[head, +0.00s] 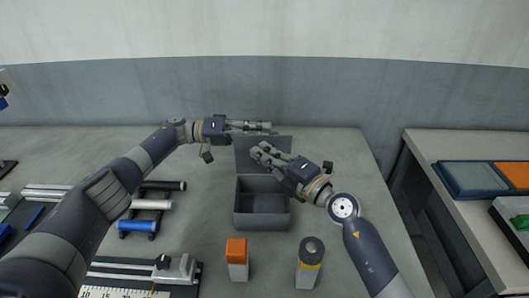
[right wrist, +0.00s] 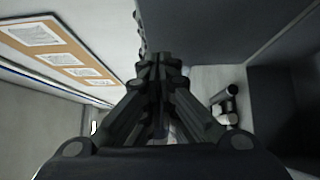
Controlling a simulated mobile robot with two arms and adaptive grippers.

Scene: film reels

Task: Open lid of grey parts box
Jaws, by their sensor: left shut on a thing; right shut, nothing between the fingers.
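The grey parts box (head: 262,222) stands on the table, its open top showing an empty-looking inside. Its lid (head: 283,143) stands up at the back edge, roughly upright. My left gripper (head: 268,127) is at the lid's top edge and shut on the lid. My right gripper (head: 258,150) is shut and empty in front of the lid, above the box's back part. In the right wrist view the shut fingers (right wrist: 158,65) are beside a dark panel that looks like the lid (right wrist: 220,30). The arm and gripper hide part of the lid and the box's right back corner.
A rack with rollers (head: 152,204) and a ruled device (head: 130,275) are left. A side table with trays (head: 470,179) is right, beyond a gap.

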